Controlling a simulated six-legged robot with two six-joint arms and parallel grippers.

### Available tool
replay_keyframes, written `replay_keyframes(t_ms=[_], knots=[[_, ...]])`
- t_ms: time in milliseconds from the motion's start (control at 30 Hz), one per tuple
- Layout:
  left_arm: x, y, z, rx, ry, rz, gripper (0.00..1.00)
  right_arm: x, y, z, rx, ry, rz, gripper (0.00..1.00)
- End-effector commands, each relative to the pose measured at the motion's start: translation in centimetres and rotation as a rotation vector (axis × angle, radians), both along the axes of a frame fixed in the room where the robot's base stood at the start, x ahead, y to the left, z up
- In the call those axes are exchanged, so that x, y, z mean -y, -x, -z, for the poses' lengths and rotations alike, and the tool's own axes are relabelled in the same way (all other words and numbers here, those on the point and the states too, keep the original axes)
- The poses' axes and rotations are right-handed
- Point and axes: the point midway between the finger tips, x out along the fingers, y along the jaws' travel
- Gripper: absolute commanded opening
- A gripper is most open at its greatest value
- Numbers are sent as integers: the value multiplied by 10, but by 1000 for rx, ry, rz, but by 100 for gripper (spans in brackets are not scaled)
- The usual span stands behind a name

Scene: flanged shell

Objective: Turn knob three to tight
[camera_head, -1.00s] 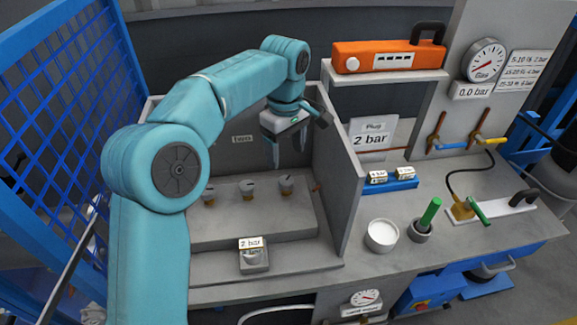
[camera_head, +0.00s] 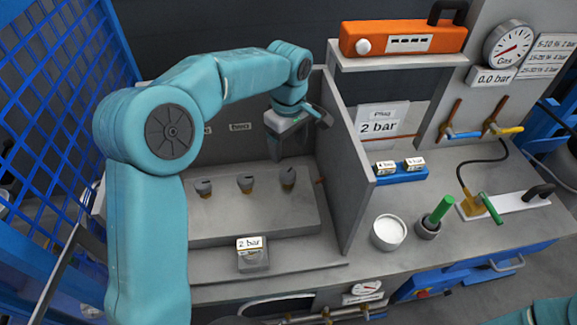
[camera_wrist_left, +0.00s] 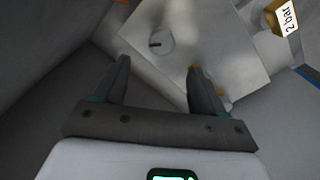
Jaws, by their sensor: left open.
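Three grey knobs with brass bases stand in a row on a grey step inside the open-fronted box. The left knob (camera_head: 203,187), middle knob (camera_head: 245,183) and right knob (camera_head: 288,178), apparently knob three, show in the head view. My left gripper (camera_head: 290,153) is open and empty, pointing down just above the right knob, apart from it. In the left wrist view one round knob with a dark slot mark (camera_wrist_left: 160,40) lies beyond the gap between the open fingers (camera_wrist_left: 158,66). The right finger partly hides the other knobs there. My right gripper is not in view.
A "2 bar" block (camera_head: 252,256) sits in front of the step. The box's side wall (camera_head: 345,170) rises close right of my left gripper. Beyond it are a white cup (camera_head: 388,232), a green-handled tool in a holder (camera_head: 436,215) and a blue tray (camera_head: 400,176).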

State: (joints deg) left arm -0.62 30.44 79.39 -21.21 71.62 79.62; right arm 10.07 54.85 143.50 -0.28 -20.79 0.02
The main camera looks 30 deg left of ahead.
Motion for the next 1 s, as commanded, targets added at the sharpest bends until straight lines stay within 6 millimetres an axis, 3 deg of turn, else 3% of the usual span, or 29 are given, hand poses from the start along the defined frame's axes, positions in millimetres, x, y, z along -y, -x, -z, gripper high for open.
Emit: replay_keyframes(t_ms=[200,400,800,833,1000], knots=[[0,1,50,-5,0,0,71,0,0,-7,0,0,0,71],[0,-1,81,-3,0,0,71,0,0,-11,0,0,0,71],[-2,-3,93,0,0,-1,71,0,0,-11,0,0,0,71],[-2,-3,93,0,0,-1,67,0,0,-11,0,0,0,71],[-1,-3,93,1,0,0,15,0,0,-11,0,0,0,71]])
